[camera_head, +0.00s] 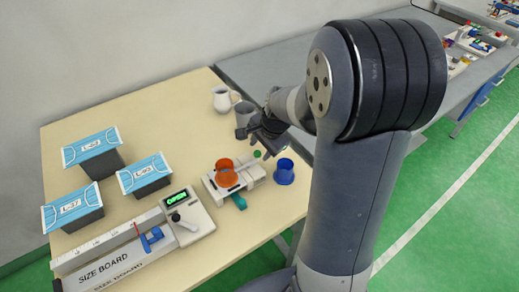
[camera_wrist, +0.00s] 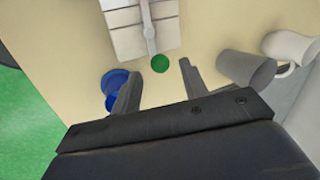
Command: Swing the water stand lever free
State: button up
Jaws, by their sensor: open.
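The water stand (camera_head: 252,172) is a pale block on the wooden table, with an orange cup (camera_head: 226,174) on it and a teal part (camera_head: 238,201) at its front. Its thin lever ends in a green ball (camera_head: 257,154). In the wrist view, the pale lever (camera_wrist: 149,32) lies over the stand (camera_wrist: 126,18), and the green ball (camera_wrist: 160,63) shows between and just beyond my open fingertips. My gripper (camera_wrist: 157,78) is empty and does not visibly touch the ball. In the head view my gripper (camera_head: 268,146) is above the stand's back edge, partly hidden by my arm.
A blue cup (camera_head: 284,172) stands right of the stand; it also shows beside a finger in the wrist view (camera_wrist: 113,88). A grey mug (camera_head: 243,113) and a white jug (camera_head: 222,100) are behind. Mask boxes (camera_head: 93,152) and a size board (camera_head: 120,255) are at left.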

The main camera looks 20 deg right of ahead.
jog(key=shift+x, duration=1)
jog(key=shift+c, duration=0.5)
grip_shut()
